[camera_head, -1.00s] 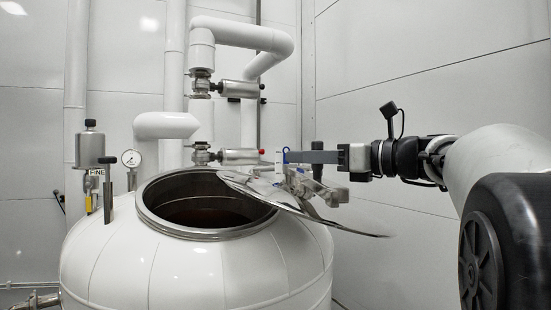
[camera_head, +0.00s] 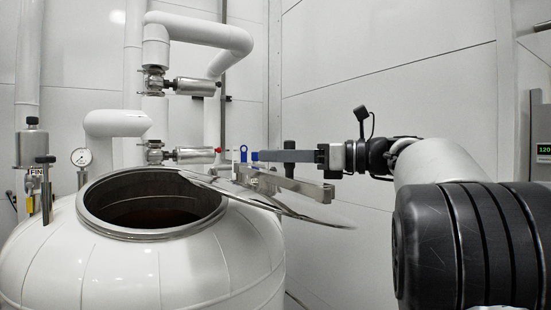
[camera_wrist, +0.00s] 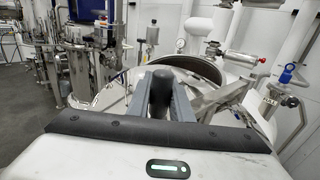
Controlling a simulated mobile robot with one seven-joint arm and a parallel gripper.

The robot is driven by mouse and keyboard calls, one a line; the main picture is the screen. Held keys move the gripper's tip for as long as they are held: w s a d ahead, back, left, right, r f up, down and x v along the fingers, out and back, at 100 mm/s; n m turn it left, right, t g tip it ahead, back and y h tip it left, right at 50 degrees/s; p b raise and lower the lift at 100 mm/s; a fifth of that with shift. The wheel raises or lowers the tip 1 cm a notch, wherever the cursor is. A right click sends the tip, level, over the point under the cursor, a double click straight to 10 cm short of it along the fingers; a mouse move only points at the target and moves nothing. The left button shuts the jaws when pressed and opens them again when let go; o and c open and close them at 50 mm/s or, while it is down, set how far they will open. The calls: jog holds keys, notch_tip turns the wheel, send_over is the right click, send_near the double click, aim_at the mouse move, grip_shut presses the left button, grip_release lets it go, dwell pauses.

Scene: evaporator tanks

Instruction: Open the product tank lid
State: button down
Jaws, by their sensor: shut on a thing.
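The white product tank (camera_head: 150,262) stands at left in the head view, with its round steel-rimmed opening (camera_head: 150,212) mostly uncovered and dark inside. The thin steel lid (camera_head: 305,217) is swung to the right of the opening and tilted. Its left edge still overlaps the opening's right rim. My gripper (camera_head: 262,156) reaches in from the right above the lid. Its grey fingers are shut on the lid's upright black handle (camera_head: 289,146). In the wrist view the black handle (camera_wrist: 158,88) sits between the two fingers (camera_wrist: 160,78). The handle's lower part is partly hidden.
Pipes with valves (camera_head: 195,87) rise behind the tank. A pressure gauge (camera_head: 81,157) and a grey canister (camera_head: 32,145) stand at the opening's left. A plain wall is behind; a panel (camera_head: 543,150) is at far right.

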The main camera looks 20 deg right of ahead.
jog(key=shift+s+r, duration=0.3)
jog(key=shift+r, duration=0.1)
jog(key=c, duration=1.8)
grip_release()
jog(key=shift+c, duration=0.2)
jog(key=shift+o, duration=1.3)
jog(key=shift+s+d+r, duration=0.1)
jog(key=shift+s, duration=0.45)
jog(key=shift+w, duration=0.25)
jog(key=shift+s+d+f, duration=0.2)
jog(key=shift+s+d, duration=0.1)
jog(key=shift+d, duration=0.15)
jog(key=v, duration=1.6)
jog(key=shift+d, duration=0.2)
